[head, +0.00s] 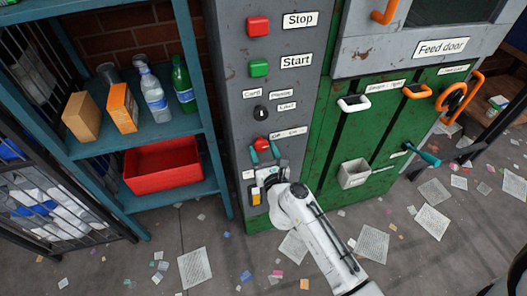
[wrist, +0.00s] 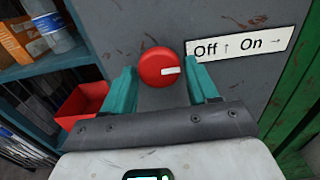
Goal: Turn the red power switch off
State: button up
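The red power switch (head: 261,143) is a round knob on the grey panel. It also shows in the wrist view (wrist: 156,66), where a short white mark on it points right. The label (wrist: 240,44) beside it reads "Off" with an up arrow and "On" with a right arrow, so the mark points the On way. My gripper (head: 264,154) is at the knob, its teal fingers spread apart. In the wrist view the fingertips (wrist: 162,78) stand left and right of the knob, very close to its sides. I cannot tell whether they touch it.
Above the switch are a key switch (head: 261,112), a green Start button (head: 259,68) and a red Stop button (head: 258,26). A teal shelf (head: 210,158) with bottles, boxes and a red bin (head: 165,170) stands left. Green doors (head: 335,120) with handles are right. Papers litter the floor.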

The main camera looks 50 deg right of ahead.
jog(key=c, duration=0.7)
jog(key=n+p, duration=0.1)
jog(key=n, duration=0.2)
jog(key=shift+r+n+p, duration=0.15)
jog(key=shift+n+p, duration=0.15)
jog(key=shift+p, duration=0.05)
jog(key=n+p, duration=0.2)
jog(key=n, duration=0.3)
jog(key=shift+n, duration=0.3)
jog(key=n+p, duration=0.2)
jog(key=n, duration=0.2)
jog(key=shift+n+p, duration=1.05)
jog(key=shift+n, duration=1.35)
